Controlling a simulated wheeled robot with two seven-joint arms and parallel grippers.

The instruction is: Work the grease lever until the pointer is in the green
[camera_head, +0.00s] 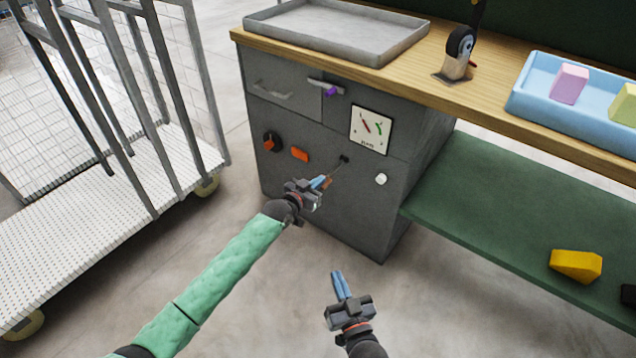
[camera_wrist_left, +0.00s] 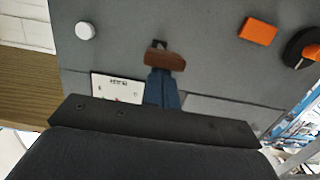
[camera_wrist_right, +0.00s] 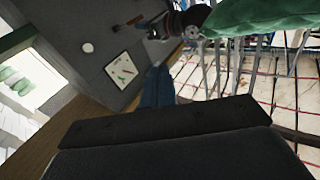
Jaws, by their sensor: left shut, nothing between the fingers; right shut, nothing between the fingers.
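The grease lever (camera_head: 327,183) is a thin rod with a brown handle, sticking out of a slot in the grey cabinet front. My left gripper (camera_head: 319,181) is shut and empty, with its blue fingertips right at the handle. In the left wrist view the brown handle (camera_wrist_left: 164,60) covers the fingertips' ends; I cannot tell whether they touch. The white gauge (camera_head: 371,130) above the lever has a green mark on its right side. A red pointer or mark shows left of the green. My right gripper (camera_head: 341,285) is shut and empty, low in front of the cabinet.
A black-and-orange knob (camera_head: 271,141), an orange button (camera_head: 299,154) and a white knob (camera_head: 381,179) sit on the cabinet front. A wire trolley (camera_head: 110,200) stands left. A green shelf (camera_head: 500,220) lies right. The floor between is clear.

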